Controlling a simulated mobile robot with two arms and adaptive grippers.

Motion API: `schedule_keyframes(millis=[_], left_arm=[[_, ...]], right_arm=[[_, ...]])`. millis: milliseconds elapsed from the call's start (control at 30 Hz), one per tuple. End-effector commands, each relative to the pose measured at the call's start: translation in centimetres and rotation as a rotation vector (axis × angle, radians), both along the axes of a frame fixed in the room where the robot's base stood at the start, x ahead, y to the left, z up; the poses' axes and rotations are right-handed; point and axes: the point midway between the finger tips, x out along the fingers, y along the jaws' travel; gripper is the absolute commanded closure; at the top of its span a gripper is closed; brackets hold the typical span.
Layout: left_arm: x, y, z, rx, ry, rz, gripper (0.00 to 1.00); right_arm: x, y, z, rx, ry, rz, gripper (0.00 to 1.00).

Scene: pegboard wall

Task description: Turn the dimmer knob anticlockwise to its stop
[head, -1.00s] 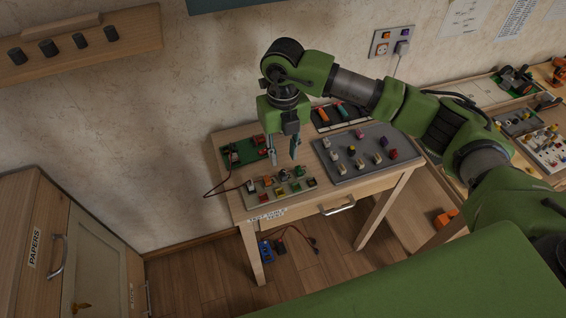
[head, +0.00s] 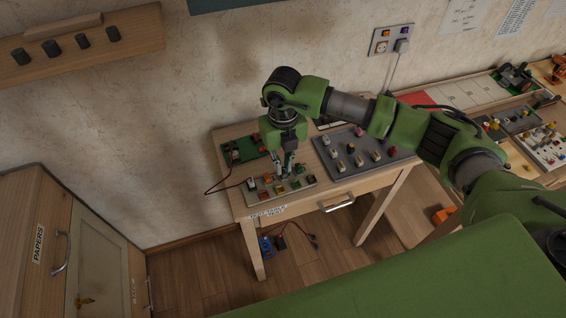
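My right gripper (head: 284,174) points straight down over the small beige control board (head: 308,183) at the front left of the small wooden table. Its two grey fingers are close together, with the tips at or just above the board's back edge. The board carries several small coloured knobs and switches. I cannot tell which one is the dimmer knob; parts near the fingertips are hidden or too small. Whether the fingers touch or grip a knob cannot be seen. My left gripper is not in view.
A grey board (head: 392,157) with several knobs lies right of the beige one. A green circuit board (head: 232,158) lies behind left, with a red cable over the table's edge. A wooden cabinet (head: 30,210) stands at left. A workbench with more boards is at right.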

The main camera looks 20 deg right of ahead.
Motion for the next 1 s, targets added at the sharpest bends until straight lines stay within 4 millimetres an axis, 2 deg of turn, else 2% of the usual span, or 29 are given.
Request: schedule_keyframes(millis=[300,567,600,667,1000], left_arm=[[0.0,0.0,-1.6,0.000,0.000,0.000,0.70],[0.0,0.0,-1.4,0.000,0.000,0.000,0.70],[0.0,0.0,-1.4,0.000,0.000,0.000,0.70],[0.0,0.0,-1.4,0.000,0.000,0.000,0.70],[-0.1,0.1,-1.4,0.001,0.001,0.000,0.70]], right_arm=[[0.1,0.0,-0.3,0.000,-0.001,0.071,1.00],[0.0,0.0,0.0,0.000,0.001,0.081,1.00],[0.0,0.0,0.0,0.000,0.001,0.081,0.85],[0.0,0.0,0.0,0.000,0.001,0.081,0.73],[0.0,0.0,0.1,0.000,0.001,0.081,0.73]])
